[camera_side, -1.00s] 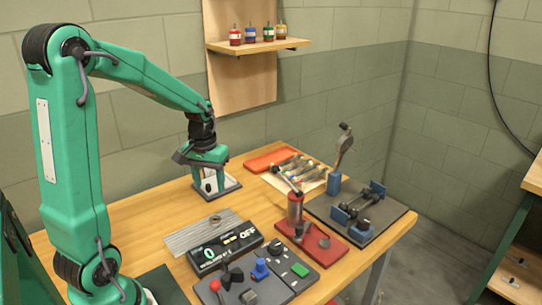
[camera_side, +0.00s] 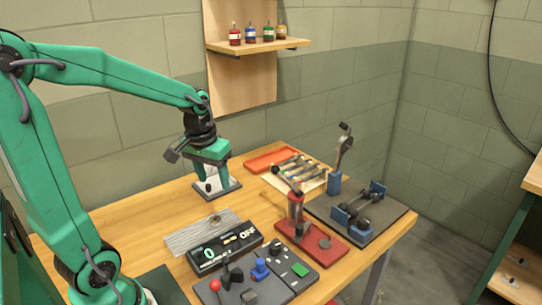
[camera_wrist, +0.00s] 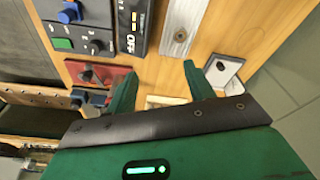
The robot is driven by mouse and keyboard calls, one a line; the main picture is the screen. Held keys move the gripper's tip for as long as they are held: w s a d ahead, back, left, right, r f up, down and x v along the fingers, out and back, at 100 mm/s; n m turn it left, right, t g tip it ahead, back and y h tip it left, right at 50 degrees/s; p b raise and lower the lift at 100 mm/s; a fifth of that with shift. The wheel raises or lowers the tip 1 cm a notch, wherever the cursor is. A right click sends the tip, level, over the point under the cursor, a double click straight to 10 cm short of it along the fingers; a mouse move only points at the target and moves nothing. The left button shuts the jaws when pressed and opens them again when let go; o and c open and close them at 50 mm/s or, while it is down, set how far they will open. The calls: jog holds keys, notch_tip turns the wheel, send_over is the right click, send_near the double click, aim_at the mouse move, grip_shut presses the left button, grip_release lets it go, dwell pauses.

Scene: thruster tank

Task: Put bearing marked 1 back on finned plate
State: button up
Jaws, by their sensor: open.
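The grey finned plate (camera_side: 190,240) lies on the wooden bench. A small ring-shaped bearing (camera_side: 215,219) sits near its far end. The plate (camera_wrist: 190,12) and a round dark piece on it (camera_wrist: 180,35) also show in the wrist view. No number is legible, so I cannot tell which bearing is marked 1. My gripper (camera_side: 203,153) is raised over the bench, behind the plate in the side view. In the wrist view my gripper (camera_wrist: 160,78) has its two green fingers wide apart, with nothing between them.
A pale upright bracket (camera_side: 212,186) on a dark base stands just below my gripper. A counter box (camera_side: 225,248) and a control panel (camera_side: 290,263) lie in front. A red press base (camera_side: 333,250) and dark fixture board (camera_side: 385,230) stand right. An orange tray (camera_side: 262,160) lies behind.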

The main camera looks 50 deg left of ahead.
jog(key=s+d+r+m+t, duration=0.3)
jog(key=s+d+r, duration=0.3)
jog(key=s+d, duration=0.2)
jog(key=d+m, duration=0.1)
jog(key=d, duration=0.1)
jog(key=shift+s+d+m+t+h, duration=0.3)
jog(key=shift+d+m+t, duration=0.05)
jog(key=shift+m+t, duration=0.05)
dwell(0.9)
